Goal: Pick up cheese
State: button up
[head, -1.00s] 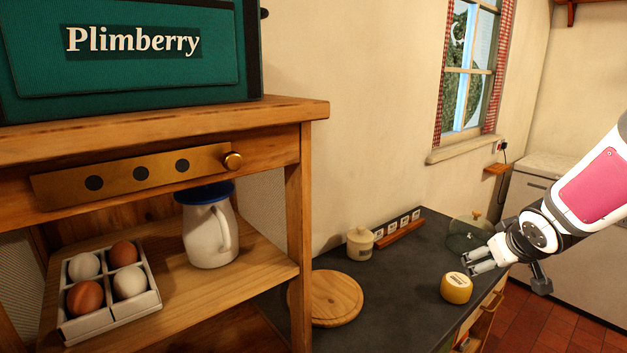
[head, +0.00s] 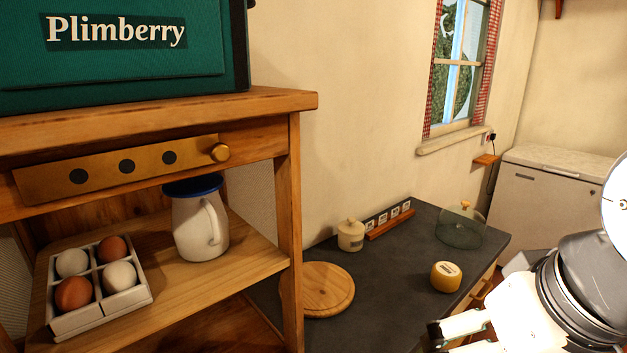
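The cheese (head: 446,277) is a small yellow round with a dark label on its side. It sits on the dark countertop (head: 385,285), near its right front edge. My gripper (head: 440,337) is at the bottom of the head view, below the cheese in the picture and apart from it. Its two pale fingers point left with a gap between them, and nothing shows in the gap. The lower finger is partly cut off by the frame edge.
A glass dome (head: 461,228) stands behind the cheese. A lidded cream pot (head: 351,236), a wooden rack of small labelled blocks (head: 390,224) and a round wooden board (head: 325,290) are further left. The pine shelf (head: 285,190) holds a jug (head: 200,228) and an egg tray (head: 103,312).

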aim_at(445, 276)
jog(key=i+l+u, duration=0.3)
jog(key=l+u, duration=0.25)
jog(key=l, duration=0.15)
jog(key=i+l+u, duration=0.3)
jog(key=l+u, duration=0.3)
jog(key=l, duration=0.2)
jog(key=k, duration=0.05)
